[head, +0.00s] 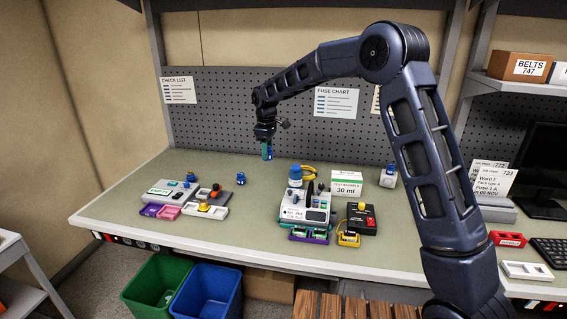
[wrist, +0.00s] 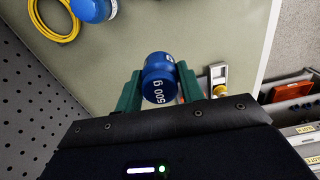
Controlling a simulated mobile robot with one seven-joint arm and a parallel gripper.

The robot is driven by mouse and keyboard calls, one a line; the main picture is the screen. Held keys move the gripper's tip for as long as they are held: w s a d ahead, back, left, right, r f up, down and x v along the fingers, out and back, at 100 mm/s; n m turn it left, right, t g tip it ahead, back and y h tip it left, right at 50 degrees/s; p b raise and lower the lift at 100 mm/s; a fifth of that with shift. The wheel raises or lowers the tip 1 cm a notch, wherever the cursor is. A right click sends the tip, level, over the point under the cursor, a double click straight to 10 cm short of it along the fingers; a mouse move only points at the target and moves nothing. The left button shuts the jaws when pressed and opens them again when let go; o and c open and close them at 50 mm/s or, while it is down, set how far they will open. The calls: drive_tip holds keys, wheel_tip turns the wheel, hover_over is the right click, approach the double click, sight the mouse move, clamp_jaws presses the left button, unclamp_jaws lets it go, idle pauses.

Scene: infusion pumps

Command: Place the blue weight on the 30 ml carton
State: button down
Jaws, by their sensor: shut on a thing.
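The blue weight, marked 500 g (wrist: 160,78), is between the two green fingers of my gripper (wrist: 159,90) in the wrist view. The gripper is shut on it and holds it above the bench. In the head view my gripper (head: 267,149) hangs over the back of the bench, left of the 30 ml carton. That white and green carton (head: 345,190) stands behind the pump. Its top looks bare. The carton does not clearly show in the wrist view.
A grey pump (head: 304,210) with a blue-topped bottle (head: 295,174) and a yellow coiled cable (wrist: 57,20) stands near the carton. A black box with a yellow knob (head: 362,217) is in front of the carton. A small white block (head: 388,177) stands to its right.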

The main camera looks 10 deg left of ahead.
drive_tip(key=shift+w+d+r, duration=0.3)
drive_tip(key=shift+d+r, duration=0.05)
drive_tip(key=shift+r, duration=0.05)
drive_tip(key=w+d+r, duration=0.2)
drive_tip(key=w+d, duration=0.2)
drive_tip(key=d, duration=0.3)
drive_tip(key=w+d+r, duration=0.2)
drive_tip(key=w+d, duration=0.1)
drive_tip(key=d, duration=0.4)
wheel_tip(320, 180, up, 4)
hover_over(347, 175)
drive_tip(key=shift+n, duration=0.4)
wheel_tip(347, 175, down, 19)
drive_tip(key=shift+f, duration=0.1)
drive_tip(key=c, duration=0.9)
unclamp_jaws()
drive_tip(key=shift+f, duration=0.1)
